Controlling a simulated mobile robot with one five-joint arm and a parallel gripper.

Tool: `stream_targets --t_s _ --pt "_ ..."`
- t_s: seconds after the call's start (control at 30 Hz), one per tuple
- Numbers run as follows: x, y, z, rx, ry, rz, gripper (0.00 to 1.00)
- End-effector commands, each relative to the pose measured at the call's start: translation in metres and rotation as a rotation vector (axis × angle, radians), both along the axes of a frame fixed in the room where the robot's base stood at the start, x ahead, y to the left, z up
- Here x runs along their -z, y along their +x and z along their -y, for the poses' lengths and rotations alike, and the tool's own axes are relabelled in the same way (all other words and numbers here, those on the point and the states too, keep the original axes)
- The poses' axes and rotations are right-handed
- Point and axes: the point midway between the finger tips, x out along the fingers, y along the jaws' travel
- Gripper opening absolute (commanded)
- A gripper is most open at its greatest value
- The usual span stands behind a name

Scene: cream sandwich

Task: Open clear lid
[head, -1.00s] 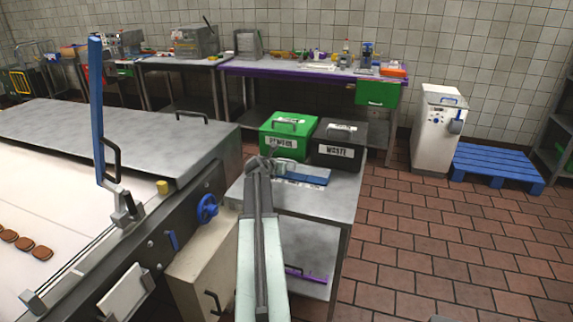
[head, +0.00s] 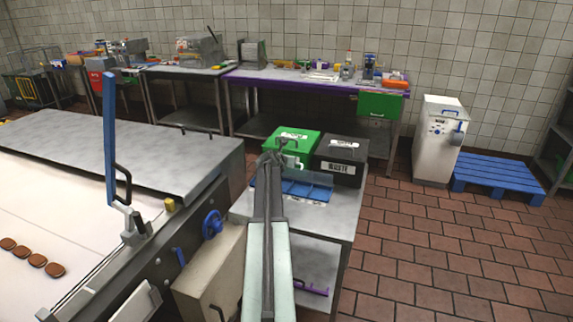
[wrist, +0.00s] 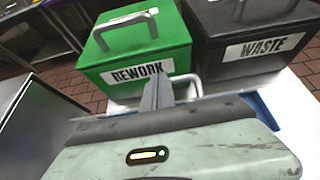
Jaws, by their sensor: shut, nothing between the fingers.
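A low blue tray (head: 312,190) lies on the small steel table, in front of the two bins. A pale, see-through panel, seemingly the clear lid, shows at the tray by my gripper; its outline is faint and I cannot tell its exact tilt. A light handle (wrist: 190,82) stands just right of my fingers in the wrist view. My gripper (head: 274,158) is shut and empty, at the tray's left part; its fingers also show in the wrist view (wrist: 158,92). My arm hides part of the tray. I cannot tell whether the fingers touch the lid or handle.
A green REWORK bin (head: 297,142) and a black WASTE bin (head: 340,160) stand close behind the tray. The conveyor machine with a blue upright bar (head: 109,140) is at left. A purple-edged bench (head: 240,78) is behind. The brick floor (head: 440,260) at right is clear.

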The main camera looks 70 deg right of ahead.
Motion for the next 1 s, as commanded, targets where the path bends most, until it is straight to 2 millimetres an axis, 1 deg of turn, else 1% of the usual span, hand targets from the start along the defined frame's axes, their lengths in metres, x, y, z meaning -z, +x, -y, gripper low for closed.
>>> stream_targets --t_s 0.03,0.1,0.4,0.6,1.0 --pt "-0.002 0.001 0.006 0.000 0.000 0.001 0.00" --pt "-0.002 0.001 0.012 0.000 0.000 0.001 0.00" --pt "-0.003 0.002 0.027 0.000 0.000 0.001 0.00" --pt "-0.003 0.002 0.032 0.000 0.000 0.000 0.00" --pt "-0.003 0.002 0.032 0.000 0.000 0.000 0.00"
